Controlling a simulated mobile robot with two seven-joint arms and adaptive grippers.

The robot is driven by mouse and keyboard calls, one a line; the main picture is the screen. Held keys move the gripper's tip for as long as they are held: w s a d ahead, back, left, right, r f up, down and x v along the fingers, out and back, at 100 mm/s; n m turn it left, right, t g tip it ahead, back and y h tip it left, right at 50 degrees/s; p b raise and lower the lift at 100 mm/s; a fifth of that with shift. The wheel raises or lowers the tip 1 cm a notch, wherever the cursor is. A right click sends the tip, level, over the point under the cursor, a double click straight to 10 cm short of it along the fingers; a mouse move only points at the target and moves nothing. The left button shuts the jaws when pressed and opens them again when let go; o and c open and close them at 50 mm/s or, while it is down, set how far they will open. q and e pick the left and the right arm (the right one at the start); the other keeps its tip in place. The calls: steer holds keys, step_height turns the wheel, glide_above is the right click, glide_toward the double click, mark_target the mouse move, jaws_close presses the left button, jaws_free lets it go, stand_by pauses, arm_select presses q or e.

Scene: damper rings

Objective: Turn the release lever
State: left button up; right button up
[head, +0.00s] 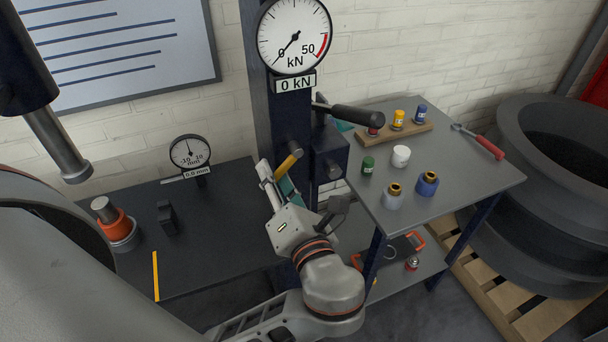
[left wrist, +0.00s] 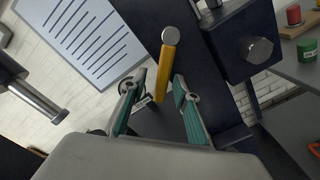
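The yellow lever (head: 289,164), likely the release lever, sticks out from the dark press column (head: 262,110) on a round metal pivot. It also shows in the left wrist view (left wrist: 165,74), hanging almost straight down from its pivot. My left gripper (head: 276,180) is at the lever. In the left wrist view its two teal-padded fingers (left wrist: 157,92) are spread, with the lever's lower end between or just beyond them. Whether the lever is fully between the pads I cannot tell. My right gripper is not in view.
A black-handled bar (head: 350,115) juts from the column above right. A force gauge (head: 295,36) reads 0 kN. A grey side table (head: 465,170) holds small bottles and a red-handled tool. A dial gauge (head: 190,152) and an orange-grey ring stack (head: 117,228) stand at left.

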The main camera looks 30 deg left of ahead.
arm_select(q)
steer(key=shift+v, duration=1.15)
steer(key=shift+s, duration=0.1)
